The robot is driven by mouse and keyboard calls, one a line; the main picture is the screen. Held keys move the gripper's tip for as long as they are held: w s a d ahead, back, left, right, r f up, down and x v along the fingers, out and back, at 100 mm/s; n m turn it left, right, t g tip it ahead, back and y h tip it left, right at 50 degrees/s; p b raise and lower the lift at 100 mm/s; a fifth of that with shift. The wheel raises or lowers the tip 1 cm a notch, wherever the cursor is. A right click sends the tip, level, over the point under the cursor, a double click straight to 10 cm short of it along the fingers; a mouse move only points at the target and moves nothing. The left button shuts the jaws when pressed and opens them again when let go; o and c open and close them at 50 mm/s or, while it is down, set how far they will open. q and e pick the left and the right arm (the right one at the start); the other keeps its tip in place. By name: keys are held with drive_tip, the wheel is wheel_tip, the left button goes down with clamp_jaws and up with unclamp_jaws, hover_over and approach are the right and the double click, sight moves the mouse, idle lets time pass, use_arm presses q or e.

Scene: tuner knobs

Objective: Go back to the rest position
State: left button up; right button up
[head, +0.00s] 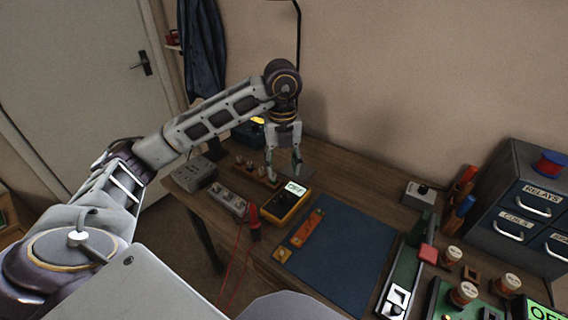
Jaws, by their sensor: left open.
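My left arm reaches in from the left over the wooden table. My left gripper (283,178) is open and empty, pointing down above the back left part of the table. It is just behind a yellow meter (286,207) whose screen reads OFF. A small wooden rack with pegs (262,177) is beside the fingers on the left; I cannot tell whether they touch it. My right gripper is not in view.
A blue mat (341,252) covers the middle of the table (345,165). A grey drawer cabinet (515,205), knobs and a green board (440,300) stand at right. A grey box (194,174), power strip (227,201) and red probe (254,222) are at left.

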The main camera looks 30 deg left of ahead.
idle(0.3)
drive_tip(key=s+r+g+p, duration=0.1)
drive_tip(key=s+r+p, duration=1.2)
drive_tip(key=p, duration=0.8)
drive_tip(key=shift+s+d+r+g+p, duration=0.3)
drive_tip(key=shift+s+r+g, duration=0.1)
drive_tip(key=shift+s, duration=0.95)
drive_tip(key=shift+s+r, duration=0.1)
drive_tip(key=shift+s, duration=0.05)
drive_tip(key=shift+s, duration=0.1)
